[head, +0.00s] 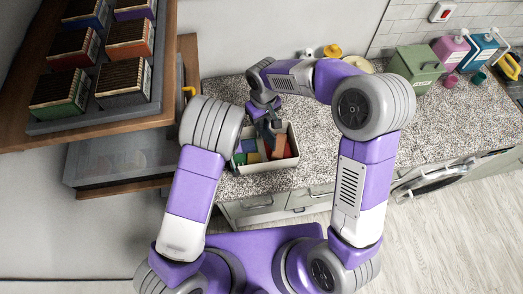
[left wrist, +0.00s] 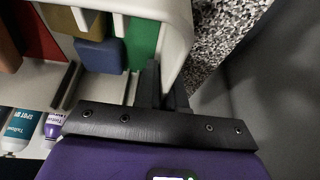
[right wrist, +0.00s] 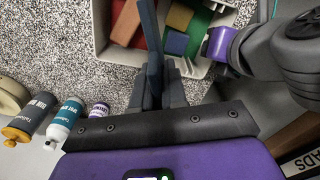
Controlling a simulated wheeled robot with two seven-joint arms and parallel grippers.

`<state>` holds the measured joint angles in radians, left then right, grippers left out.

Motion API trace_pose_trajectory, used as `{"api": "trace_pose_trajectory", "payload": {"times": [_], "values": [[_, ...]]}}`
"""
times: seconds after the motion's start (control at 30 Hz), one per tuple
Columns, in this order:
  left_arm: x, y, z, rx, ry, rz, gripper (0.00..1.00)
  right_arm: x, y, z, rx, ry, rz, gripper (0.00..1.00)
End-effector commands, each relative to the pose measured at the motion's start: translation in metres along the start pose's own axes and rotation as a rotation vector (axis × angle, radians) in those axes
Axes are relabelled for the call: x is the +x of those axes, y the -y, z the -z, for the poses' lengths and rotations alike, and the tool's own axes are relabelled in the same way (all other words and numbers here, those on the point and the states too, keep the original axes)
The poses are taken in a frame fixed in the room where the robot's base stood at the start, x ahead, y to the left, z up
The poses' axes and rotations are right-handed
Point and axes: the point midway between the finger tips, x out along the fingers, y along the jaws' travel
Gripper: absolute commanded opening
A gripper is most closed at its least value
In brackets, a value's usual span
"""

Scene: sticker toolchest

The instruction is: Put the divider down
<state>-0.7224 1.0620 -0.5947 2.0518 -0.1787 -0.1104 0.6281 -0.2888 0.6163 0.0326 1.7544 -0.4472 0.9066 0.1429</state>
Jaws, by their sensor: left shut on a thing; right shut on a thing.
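The divider (right wrist: 152,45) is a thin dark blue-grey panel, seen nearly edge-on in the right wrist view. My right gripper (right wrist: 155,88) is shut on it and holds it over the cream bin (head: 271,166) of coloured blocks. In the head view my right gripper (head: 268,126) is above the bin's back part. My left gripper (left wrist: 164,88) is shut on the bin's side wall (left wrist: 176,45). My left arm hides that gripper in the head view. I cannot tell whether the divider's lower edge touches the blocks or the bin floor.
Red, green, blue and tan blocks (right wrist: 178,42) fill part of the bin. The bin stands near the front edge of a speckled counter (head: 300,110). Several bottles (right wrist: 65,115) are nearby. A green box (head: 416,69) stands at right; a wooden shelf is at left.

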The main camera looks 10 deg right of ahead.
Motion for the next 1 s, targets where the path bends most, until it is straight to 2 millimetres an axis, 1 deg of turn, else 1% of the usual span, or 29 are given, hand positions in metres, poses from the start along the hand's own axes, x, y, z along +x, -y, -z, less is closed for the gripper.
{"api": "trace_pose_trajectory", "payload": {"times": [0.2,0.3,0.53,0.7,0.8,1.0], "values": [[0.000,0.000,0.000,0.000,-0.001,0.000,0.00,0.039,0.000,-0.002,0.025,0.006,0.000,0.00],[0.000,0.000,0.000,0.000,-0.001,0.000,0.00,0.054,0.000,-0.002,0.024,0.003,0.001,0.00],[0.000,0.000,0.000,0.000,-0.001,0.000,0.00,0.072,0.000,-0.003,0.022,0.003,0.000,0.00],[0.000,0.000,0.000,0.000,-0.001,-0.001,0.00,0.097,0.000,-0.004,0.022,0.004,0.000,0.00],[0.000,0.000,0.000,0.000,-0.001,-0.001,0.00,0.101,0.000,-0.003,0.022,0.000,0.000,0.00],[0.000,0.000,0.000,0.000,-0.001,-0.001,0.00,0.101,0.000,-0.003,0.022,0.000,0.000,0.00]]}}
